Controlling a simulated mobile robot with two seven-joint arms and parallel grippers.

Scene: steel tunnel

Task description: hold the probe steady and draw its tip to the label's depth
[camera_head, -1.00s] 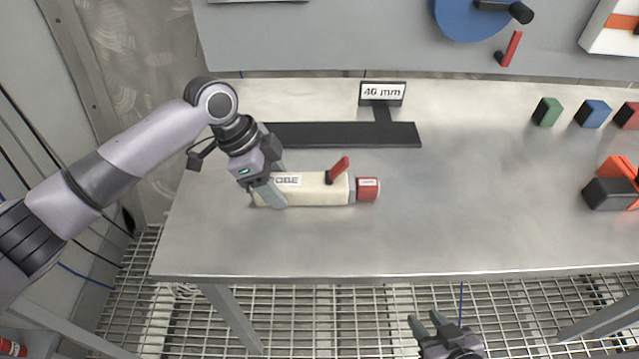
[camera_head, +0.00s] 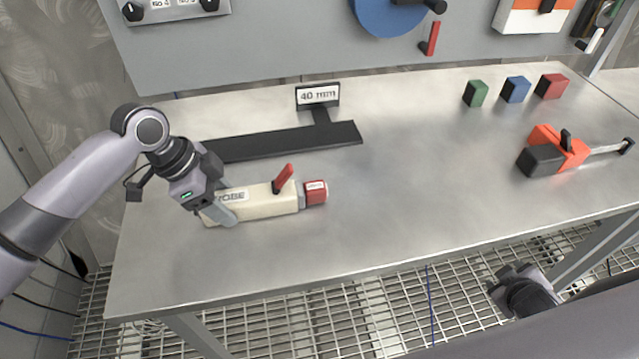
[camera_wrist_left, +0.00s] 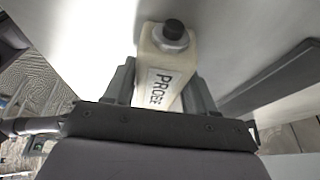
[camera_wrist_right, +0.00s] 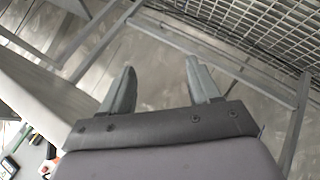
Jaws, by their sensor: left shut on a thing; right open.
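The cream probe (camera_head: 262,201) lies on the steel table, with a red lever (camera_head: 283,178) on top and a red cap (camera_head: 315,192) at its right end. My left gripper (camera_head: 222,208) is shut on the probe's left part; its label also shows between the fingers in the left wrist view (camera_wrist_left: 160,84). The label (camera_head: 318,95) reads 40 mm and stands on a bracket behind a black strip (camera_head: 270,143). My right gripper (camera_wrist_right: 160,88) is open and empty. In the head view it is low at the right (camera_head: 512,280), beyond the table's front edge.
An orange and black tool (camera_head: 556,153) lies at the table's right. Green (camera_head: 475,93), blue (camera_head: 516,89) and red (camera_head: 551,86) blocks stand at the back right. A grey panel (camera_head: 250,60) rises behind. The table's middle is clear.

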